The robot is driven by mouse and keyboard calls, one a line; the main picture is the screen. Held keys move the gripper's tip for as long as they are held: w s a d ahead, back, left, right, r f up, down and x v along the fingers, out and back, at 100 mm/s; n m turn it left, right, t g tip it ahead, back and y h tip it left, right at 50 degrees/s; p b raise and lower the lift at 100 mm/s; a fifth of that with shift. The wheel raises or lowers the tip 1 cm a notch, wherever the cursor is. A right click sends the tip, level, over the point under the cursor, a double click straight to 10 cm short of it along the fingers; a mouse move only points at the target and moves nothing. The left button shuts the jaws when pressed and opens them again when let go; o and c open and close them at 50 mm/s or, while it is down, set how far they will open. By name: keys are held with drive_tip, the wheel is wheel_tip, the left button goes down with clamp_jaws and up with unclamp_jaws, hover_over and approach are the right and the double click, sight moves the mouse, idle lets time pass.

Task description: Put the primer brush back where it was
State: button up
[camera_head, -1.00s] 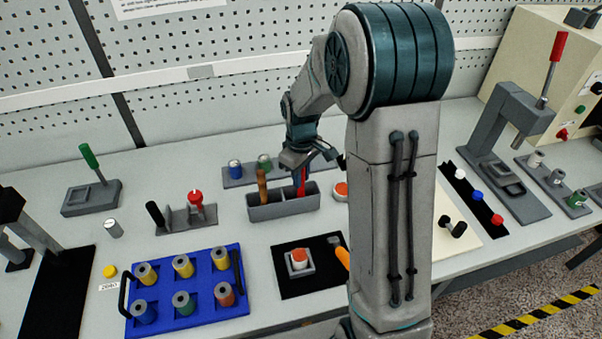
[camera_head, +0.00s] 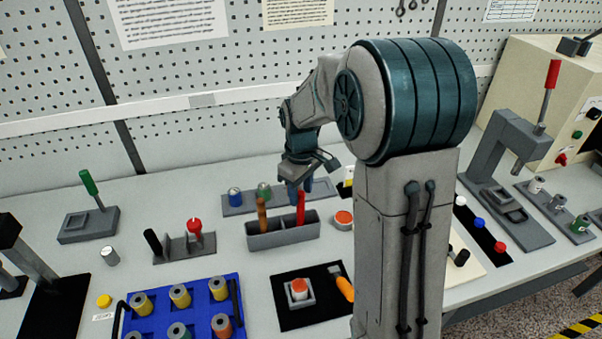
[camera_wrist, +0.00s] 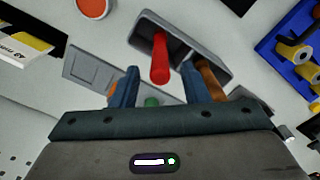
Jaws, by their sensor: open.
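A grey two-slot holder (camera_head: 283,238) stands on the bench with a red handle (camera_head: 300,208) upright in its right part and a brown handle (camera_head: 262,215) in its left part. No label shows which is the primer brush; their lower ends are hidden in the holder. My gripper (camera_head: 308,186) is just above and behind the red handle. In the wrist view my gripper (camera_wrist: 158,76) is open and empty, its fingers apart from the red handle (camera_wrist: 160,60). The holder (camera_wrist: 140,40) and brown handle (camera_wrist: 211,82) also show there.
A black mat (camera_head: 297,317) in front bears an orange-topped piece and an orange-handled tool (camera_head: 344,288). A blue tray (camera_head: 207,293) is front left.

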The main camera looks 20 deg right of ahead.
wheel_tip(320, 180, up, 6)
drive_tip(key=shift+r, duration=0.15)
drive_tip(key=shift+s+r, duration=0.2)
drive_tip(key=shift+r, duration=0.4)
drive_tip(key=s+r+m+t, duration=0.1)
drive_tip(key=s+m+t, duration=0.2)
drive_tip(key=s, duration=1.8)
drive_tip(key=m, duration=0.4)
drive_tip(key=shift+m+t, duration=0.3)
drive_tip(key=shift+w, duration=0.1)
drive_tip(key=shift+c, duration=0.5)
